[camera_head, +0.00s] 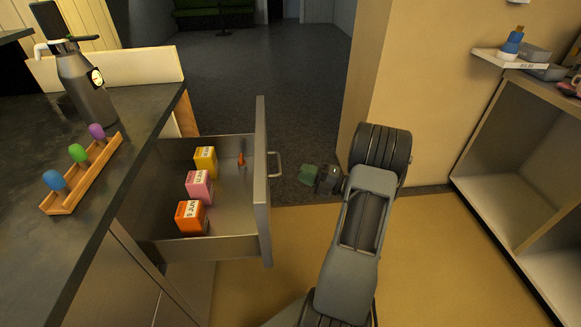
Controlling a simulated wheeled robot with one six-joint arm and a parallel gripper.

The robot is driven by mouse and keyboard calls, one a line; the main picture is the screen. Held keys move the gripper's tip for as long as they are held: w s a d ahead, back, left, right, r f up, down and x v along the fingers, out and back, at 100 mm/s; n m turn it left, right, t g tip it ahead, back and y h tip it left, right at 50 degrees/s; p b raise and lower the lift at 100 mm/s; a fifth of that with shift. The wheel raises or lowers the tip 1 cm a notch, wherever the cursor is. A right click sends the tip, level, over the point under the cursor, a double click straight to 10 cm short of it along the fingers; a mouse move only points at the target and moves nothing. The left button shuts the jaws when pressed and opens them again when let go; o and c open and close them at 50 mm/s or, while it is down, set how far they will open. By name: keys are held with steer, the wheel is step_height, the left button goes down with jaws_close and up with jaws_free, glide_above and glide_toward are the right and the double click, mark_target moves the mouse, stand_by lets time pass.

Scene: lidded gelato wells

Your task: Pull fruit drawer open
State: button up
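The drawer (262,190) stands pulled out from under the dark counter, its grey front facing right. Its bar handle (277,165) is on the outer face. Inside are a yellow box (205,160), a pink box (199,187), an orange box (191,217) and a small orange-red item (241,159). I see no fruit that I can make out for sure. My gripper (309,176) is to the right of the handle, apart from it. A green patch shows at its tip; I cannot tell whether it is part of the gripper. The fingers are too small to read.
On the counter (130,110) stand a wooden rack (85,178) with blue, green and purple knobs and a dark dispenser bottle (85,85). A beige wall (430,90) and open shelving (510,170) are at the right. Floor is clear beyond the drawer.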

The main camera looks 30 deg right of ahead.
steer(key=shift+v, duration=2.2)
